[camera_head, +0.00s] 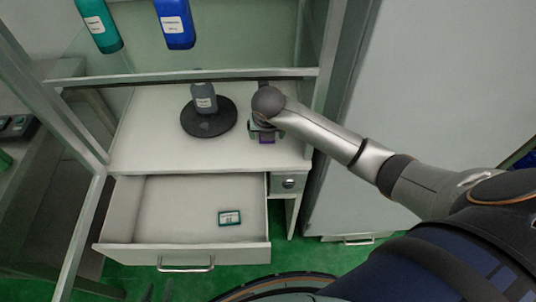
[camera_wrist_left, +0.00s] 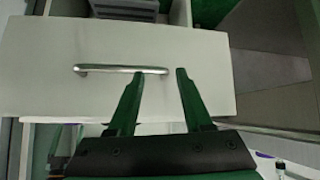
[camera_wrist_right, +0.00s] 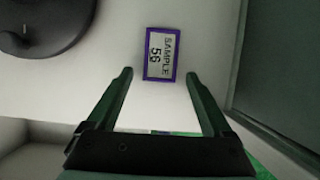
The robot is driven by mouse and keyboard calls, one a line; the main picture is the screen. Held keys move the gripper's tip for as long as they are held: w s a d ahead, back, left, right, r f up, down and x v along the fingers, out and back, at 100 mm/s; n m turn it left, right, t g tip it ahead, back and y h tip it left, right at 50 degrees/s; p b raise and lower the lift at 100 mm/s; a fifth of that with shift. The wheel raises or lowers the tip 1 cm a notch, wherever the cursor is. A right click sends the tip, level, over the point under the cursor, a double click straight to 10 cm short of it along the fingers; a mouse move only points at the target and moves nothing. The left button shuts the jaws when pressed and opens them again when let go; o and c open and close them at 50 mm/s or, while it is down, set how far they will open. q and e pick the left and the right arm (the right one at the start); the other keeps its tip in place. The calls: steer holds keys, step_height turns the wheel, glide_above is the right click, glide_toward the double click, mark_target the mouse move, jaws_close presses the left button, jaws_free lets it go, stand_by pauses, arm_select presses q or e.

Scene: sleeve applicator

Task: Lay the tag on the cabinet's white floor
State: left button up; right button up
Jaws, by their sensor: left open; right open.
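A purple-framed tag (camera_wrist_right: 161,55) reading SAMPLE 56 lies face up on the cabinet's white floor (camera_head: 150,128). It also shows in the head view (camera_head: 267,141), partly hidden by my right gripper (camera_head: 264,132). In the right wrist view my right gripper (camera_wrist_right: 159,74) is open, its fingertips apart on either side of the tag's near end and not closed on it. My left gripper (camera_wrist_left: 160,73) is open and empty in front of the drawer handle (camera_wrist_left: 120,69). Only its dark fingertips seem to show at the head view's bottom edge.
The drawer (camera_head: 182,256) below is pulled open and holds a teal-framed label (camera_head: 229,218). A round black stand (camera_head: 213,129) with a grey bottle (camera_head: 204,98) stands left of the tag. Blue (camera_head: 174,24) and teal (camera_head: 99,25) bottles are above.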

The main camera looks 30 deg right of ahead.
steer(key=s+a, duration=0.1)
steer(key=s, duration=0.1)
steer(key=s+a, duration=0.1)
steer(key=s, duration=0.2)
steer(key=s+a, duration=0.1)
steer(key=s, duration=0.1)
steer(key=shift+s+a, duration=0.35)
steer(key=shift+s, duration=0.05)
